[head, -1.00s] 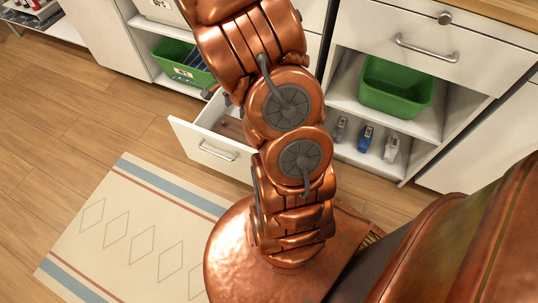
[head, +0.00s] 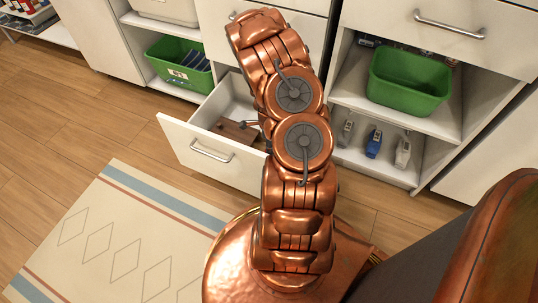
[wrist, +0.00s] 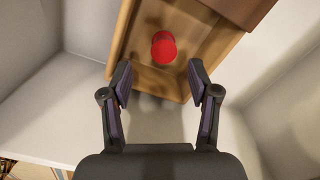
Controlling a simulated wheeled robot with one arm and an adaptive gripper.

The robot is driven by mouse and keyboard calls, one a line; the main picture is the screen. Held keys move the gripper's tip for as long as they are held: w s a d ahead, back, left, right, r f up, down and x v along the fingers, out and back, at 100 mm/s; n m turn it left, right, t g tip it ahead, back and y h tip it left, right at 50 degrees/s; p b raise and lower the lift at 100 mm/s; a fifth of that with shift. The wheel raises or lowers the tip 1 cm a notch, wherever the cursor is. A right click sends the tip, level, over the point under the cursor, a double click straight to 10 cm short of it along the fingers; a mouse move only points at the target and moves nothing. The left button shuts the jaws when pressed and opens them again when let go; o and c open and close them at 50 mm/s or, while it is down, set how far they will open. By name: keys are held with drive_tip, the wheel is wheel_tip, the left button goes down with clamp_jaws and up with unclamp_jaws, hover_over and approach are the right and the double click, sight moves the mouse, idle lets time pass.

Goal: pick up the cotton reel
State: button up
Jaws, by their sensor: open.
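A red, round-topped piece (wrist: 163,47), which looks like the cotton reel, is in a wooden tray (wrist: 148,80) in the wrist view. My gripper (wrist: 160,82) is open, its two fingers apart at the near end of the tray. The red piece is beyond the fingertips, roughly centred between them, and nothing is held. In the head view, my arm hides most of the open drawer's right side, and I cannot make out the reel there.
The open white drawer (head: 200,152) holds a brown wooden item (head: 236,130). A darker brown block (wrist: 235,8) borders the tray at upper right. Green bins (head: 408,82) stand on shelves, with several small items below. Pale drawer walls flank the gripper.

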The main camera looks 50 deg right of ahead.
drive_tip(key=shift+w+d+f+b, duration=0.15)
drive_tip(key=shift+f+b, duration=0.6)
drive_tip(key=shift+f, duration=0.8)
drive_tip(key=shift+d+f+b, duration=0.1)
drive_tip(key=shift+f+b, duration=0.6)
drive_tip(key=shift+f, duration=0.8)
drive_tip(key=c, duration=0.8)
